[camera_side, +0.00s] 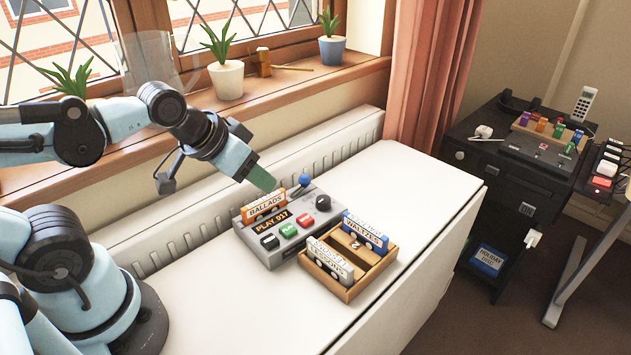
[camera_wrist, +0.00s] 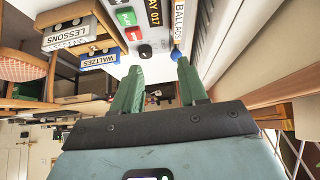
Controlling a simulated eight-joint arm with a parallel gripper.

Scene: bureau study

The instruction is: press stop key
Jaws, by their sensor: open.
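A grey cassette player (camera_side: 285,254) stands on the white table, its display reading PLAY 017. Along its front are a black key (camera_side: 269,241), a green key (camera_side: 288,230) and a red key (camera_side: 305,220), with a dark knob (camera_side: 323,202) at the right end. The marks on the keys are too small to read surely. The green (camera_wrist: 125,16) and red (camera_wrist: 133,33) keys also show in the wrist view. A BALLADS cassette (camera_side: 265,206) stands upright at the player's back. My gripper (camera_wrist: 158,68) is open and empty, its green fingers (camera_side: 262,179) above and behind the player.
A wooden tray (camera_side: 347,292) in front of the player holds LESSONS (camera_side: 330,262) and WALTZES (camera_side: 366,229) cassettes. A radiator (camera_side: 200,232) and sill with potted plants run behind. The table's right side (camera_side: 430,195) is clear.

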